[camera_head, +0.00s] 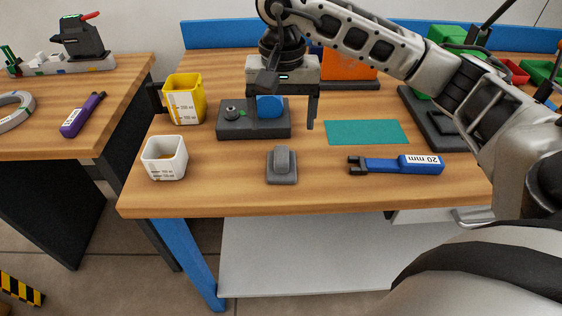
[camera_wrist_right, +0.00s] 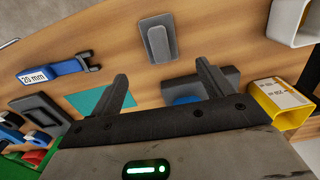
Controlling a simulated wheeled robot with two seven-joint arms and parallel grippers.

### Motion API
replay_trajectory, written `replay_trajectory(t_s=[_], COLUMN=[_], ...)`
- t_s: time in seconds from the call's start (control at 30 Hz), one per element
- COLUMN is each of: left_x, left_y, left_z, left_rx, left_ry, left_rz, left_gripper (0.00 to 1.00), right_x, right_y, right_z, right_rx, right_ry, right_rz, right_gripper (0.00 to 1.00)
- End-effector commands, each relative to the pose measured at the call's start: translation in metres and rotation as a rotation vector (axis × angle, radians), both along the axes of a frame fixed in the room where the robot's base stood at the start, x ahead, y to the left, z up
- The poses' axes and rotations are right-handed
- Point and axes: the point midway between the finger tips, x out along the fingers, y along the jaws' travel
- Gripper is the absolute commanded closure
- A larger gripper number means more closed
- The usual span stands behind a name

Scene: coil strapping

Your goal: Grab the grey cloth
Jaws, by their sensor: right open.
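The grey cloth (camera_head: 282,165) appears as a small grey piece with a raised, rounded ridge, lying on the wooden table near its front edge. It also shows in the right wrist view (camera_wrist_right: 157,40), ahead of the fingertips and apart from them. My right gripper (camera_head: 281,108) is open and empty above the dark grey block, farther back than the cloth. Its two spread fingers show in the right wrist view (camera_wrist_right: 163,80). My left gripper is not in view.
A dark grey block (camera_head: 236,129) with a blue round part stands behind the cloth. A white cup (camera_head: 164,158) and yellow cup (camera_head: 184,100) stand left. A blue 20 mm tool (camera_head: 395,164) and teal mat (camera_head: 366,132) lie right. Bare wood surrounds the cloth.

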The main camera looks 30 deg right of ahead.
Motion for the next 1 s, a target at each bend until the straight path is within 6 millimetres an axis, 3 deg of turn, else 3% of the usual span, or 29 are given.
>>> replay_trajectory(t_s=[0.1, 0.43, 0.7, 1.0], left_x=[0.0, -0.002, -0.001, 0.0], left_y=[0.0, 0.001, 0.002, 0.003], left_z=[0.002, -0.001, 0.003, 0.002], left_rx=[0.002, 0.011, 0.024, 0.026], left_ry=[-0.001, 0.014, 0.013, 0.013], left_rz=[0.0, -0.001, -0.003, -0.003], left_gripper=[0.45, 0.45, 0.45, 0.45], right_x=[-0.001, -0.003, -0.007, -0.007], right_y=[0.0, 0.002, 0.006, 0.006], right_z=[-0.022, -0.05, -0.087, -0.093], right_rx=[0.001, 0.002, 0.003, 0.004], right_ry=[0.003, 0.003, 0.002, -0.001], right_rz=[0.0, 0.001, 0.0, 0.001], right_gripper=[0.2, 0.2, 0.2, 0.2])
